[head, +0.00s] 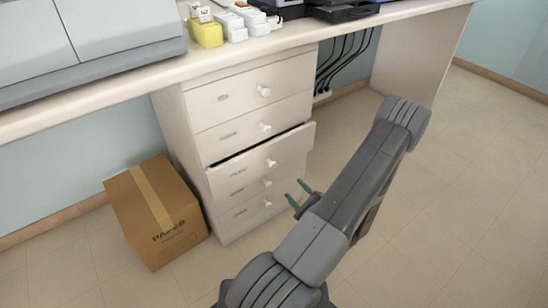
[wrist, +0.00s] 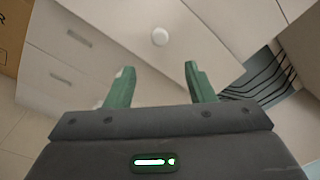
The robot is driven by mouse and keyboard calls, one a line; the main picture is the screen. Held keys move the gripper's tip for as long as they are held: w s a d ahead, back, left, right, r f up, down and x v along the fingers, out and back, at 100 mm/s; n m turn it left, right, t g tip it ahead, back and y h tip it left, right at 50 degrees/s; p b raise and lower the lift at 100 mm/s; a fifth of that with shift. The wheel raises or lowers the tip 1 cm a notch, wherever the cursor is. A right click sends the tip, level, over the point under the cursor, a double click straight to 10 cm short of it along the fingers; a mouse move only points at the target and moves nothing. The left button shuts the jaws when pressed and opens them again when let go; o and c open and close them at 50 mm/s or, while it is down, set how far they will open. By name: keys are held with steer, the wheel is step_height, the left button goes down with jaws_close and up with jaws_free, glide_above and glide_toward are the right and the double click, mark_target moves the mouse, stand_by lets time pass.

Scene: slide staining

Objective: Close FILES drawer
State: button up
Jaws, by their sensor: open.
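A white drawer unit (head: 190,113) stands under the counter in the head view. Its third drawer from the top (head: 287,157) is pulled out a little, with a dark gap above its front. The other drawers look shut. The small labels are too blurred to read, so I cannot tell which one says FILES. My gripper (head: 294,190) is open and empty, to the right of the lower drawer fronts. In the wrist view, the green fingertips (wrist: 159,66) point toward a drawer front with a round white knob (wrist: 160,37); the knob is beyond the fingers, apart from them.
A cardboard box marked PAPER (head: 180,215) stands on the floor left of the unit. Black cables (head: 343,60) hang under the counter on the right. The counter (head: 285,40) carries yellow and white containers and machines. The floor to the right (head: 460,190) is clear.

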mark_target(274, 167)
steer(key=b+x, duration=0.2)
steer(key=x, duration=1.1)
steer(key=shift+w+a, duration=0.25)
jaws_close()
